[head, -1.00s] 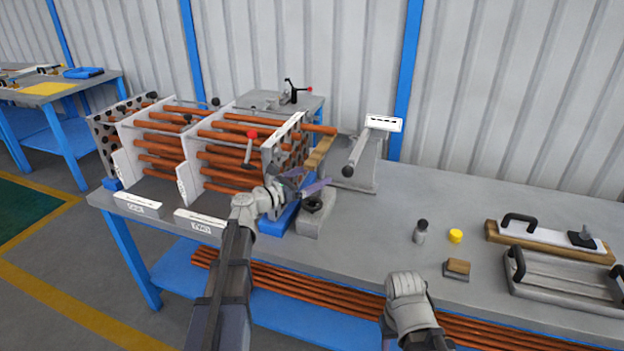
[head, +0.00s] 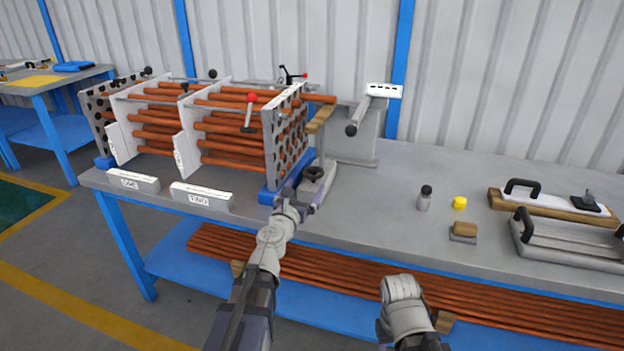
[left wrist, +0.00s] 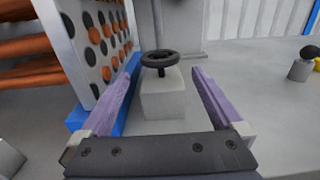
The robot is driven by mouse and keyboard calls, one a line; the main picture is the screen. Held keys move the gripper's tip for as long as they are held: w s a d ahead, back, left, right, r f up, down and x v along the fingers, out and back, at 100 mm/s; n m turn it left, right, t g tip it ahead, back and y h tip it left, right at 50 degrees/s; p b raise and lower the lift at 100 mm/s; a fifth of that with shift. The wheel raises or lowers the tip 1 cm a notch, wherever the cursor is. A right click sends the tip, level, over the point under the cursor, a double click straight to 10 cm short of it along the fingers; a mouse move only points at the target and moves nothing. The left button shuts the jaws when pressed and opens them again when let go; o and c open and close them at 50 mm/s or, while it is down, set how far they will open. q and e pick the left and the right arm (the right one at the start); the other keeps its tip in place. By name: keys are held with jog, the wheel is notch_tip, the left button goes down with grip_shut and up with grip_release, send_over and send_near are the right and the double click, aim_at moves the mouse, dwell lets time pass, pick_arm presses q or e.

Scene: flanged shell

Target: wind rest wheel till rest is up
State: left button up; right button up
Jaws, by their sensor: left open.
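The rest wheel is a small black handwheel (head: 313,173) on a grey block (left wrist: 165,98), beside the blue foot of the drilled plate. It also shows in the left wrist view (left wrist: 160,58), lying flat ahead of the jaws. The rest looks like a wood-topped piece (head: 321,117) on a grey post behind the wheel, next to an orange tube end. My left gripper (head: 303,192) is open and empty, its purple fingers pointing toward the wheel, one on each side of it in the wrist view. Contact with the wheel is not visible. My right arm shows at lower right, its jaws hidden.
The tube bundle with its drilled plate (head: 288,140) stands close left of the wheel. A grey stand with a lever (head: 358,118) is behind. Bench between is clear.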

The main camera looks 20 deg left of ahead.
aim_at(312, 174)
pick_arm(q)
jog(key=w, duration=0.7)
jog(key=shift+w+d, duration=0.15)
jog(key=shift+w, duration=0.2)
jog(key=shift+c, duration=0.4)
jog(key=c, duration=1.1)
jog(key=shift+m+h, duration=0.7)
jog(key=shift+h, duration=0.4)
jog(key=shift+m+g+h, duration=0.4)
jog(key=shift+m+h, duration=0.4)
jog(key=shift+h, duration=0.4)
